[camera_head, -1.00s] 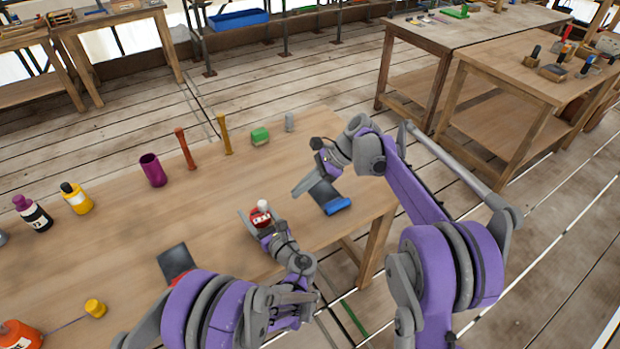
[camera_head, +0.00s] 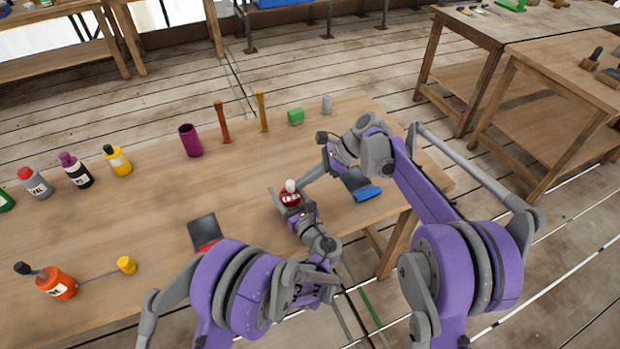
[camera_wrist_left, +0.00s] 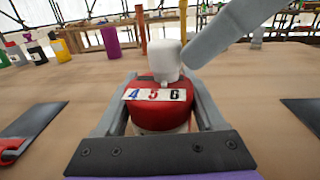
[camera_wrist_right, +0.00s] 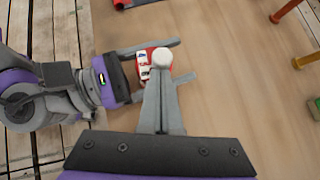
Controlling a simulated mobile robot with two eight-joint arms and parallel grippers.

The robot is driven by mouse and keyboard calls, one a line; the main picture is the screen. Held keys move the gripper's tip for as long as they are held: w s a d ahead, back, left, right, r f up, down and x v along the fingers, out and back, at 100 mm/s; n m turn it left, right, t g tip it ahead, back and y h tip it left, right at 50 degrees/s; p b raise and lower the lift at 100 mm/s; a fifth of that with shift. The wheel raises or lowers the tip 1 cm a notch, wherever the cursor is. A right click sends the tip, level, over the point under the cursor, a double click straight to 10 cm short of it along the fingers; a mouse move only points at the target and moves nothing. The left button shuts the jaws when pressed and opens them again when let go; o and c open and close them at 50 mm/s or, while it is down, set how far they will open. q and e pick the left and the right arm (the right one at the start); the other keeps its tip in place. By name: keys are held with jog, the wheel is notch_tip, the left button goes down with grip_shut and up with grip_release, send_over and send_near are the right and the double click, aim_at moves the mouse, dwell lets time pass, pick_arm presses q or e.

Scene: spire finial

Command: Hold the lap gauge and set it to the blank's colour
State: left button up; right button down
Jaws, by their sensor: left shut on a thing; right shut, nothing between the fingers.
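The lap gauge (camera_head: 290,199) is a red round body with a white knob on top. In the left wrist view its front (camera_wrist_left: 158,115) carries a strip with a blue 4, a red 5 and a dark 6. My left gripper (camera_head: 283,203) is shut around the red body, one finger on each side, above the table. My right gripper (camera_head: 300,184) is shut and empty. Its fingertips are right at the white knob (camera_wrist_left: 167,60); the right wrist view shows the knob (camera_wrist_right: 162,57) at their end. I cannot tell whether they touch. Which thing is the blank is unclear.
A purple cup (camera_head: 190,141), an orange post (camera_head: 223,122), a yellow post (camera_head: 262,112), a green block (camera_head: 296,116) and a grey cylinder (camera_head: 327,104) stand along the far edge. Several bottles stand left. Dark plates with red (camera_head: 202,230) and blue (camera_head: 367,194) edges flank the gauge.

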jog(key=shift+a, duration=0.1)
jog(key=d+f+v, duration=0.2)
jog(key=v, duration=1)
jog(key=shift+d+r, duration=0.25)
jog(key=shift+r, duration=0.05)
jog(key=shift+s, duration=0.1)
pick_arm(q)
jog(key=o, duration=1.5)
